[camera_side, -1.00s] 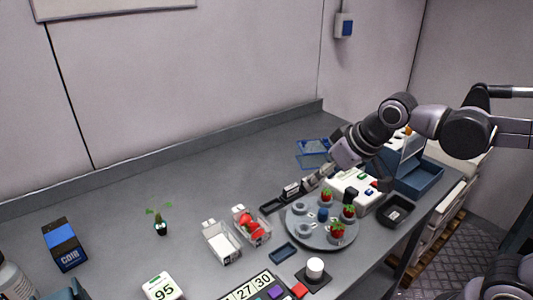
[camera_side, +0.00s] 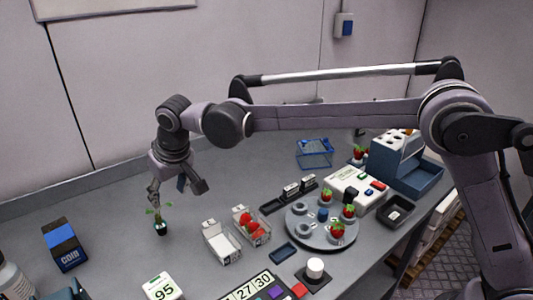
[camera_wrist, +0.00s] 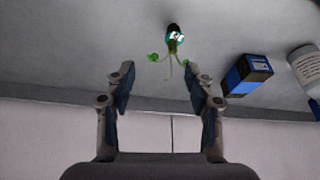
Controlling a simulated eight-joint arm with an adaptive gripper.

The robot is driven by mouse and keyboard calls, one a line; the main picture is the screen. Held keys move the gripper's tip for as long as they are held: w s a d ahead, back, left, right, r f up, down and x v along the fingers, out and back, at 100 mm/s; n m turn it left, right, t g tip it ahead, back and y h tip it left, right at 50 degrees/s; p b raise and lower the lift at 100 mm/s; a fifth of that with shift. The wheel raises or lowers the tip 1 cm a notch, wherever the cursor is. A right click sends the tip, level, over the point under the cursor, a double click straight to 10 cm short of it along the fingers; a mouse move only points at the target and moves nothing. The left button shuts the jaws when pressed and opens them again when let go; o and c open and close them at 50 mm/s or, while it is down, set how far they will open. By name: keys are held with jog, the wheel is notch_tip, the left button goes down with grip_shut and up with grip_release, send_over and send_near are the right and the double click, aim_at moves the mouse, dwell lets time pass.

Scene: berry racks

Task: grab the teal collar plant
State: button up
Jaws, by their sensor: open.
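The plant (camera_side: 160,227) is a small green seedling in a dark pot with a teal-and-white band, standing upright at the left of the bench. It also shows in the wrist view (camera_wrist: 175,38), top centre, beyond the fingertips. My gripper (camera_side: 170,196) is just above and beside the plant in the side view, pointing down. In the wrist view my gripper (camera_wrist: 160,82) has its two fingers spread wide with nothing between the pads. One finger overlaps the leaves in the side view; I cannot tell whether it touches them.
A black-and-blue coir box (camera_side: 64,245) and a white bottle (camera_side: 14,281) stand left of the plant. A grey turntable (camera_side: 321,238) stands farther right. Bench around the plant is clear.

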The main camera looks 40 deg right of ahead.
aim_at(158, 218)
jog(key=x, duration=0.4)
jog(key=a+x, duration=0.1)
jog(key=x, duration=0.3)
jog(key=a+x, duration=0.1)
jog(key=x, duration=0.3)
jog(key=shift+a+f, duration=0.1)
jog(key=shift+a, duration=0.15)
jog(key=c, duration=1)
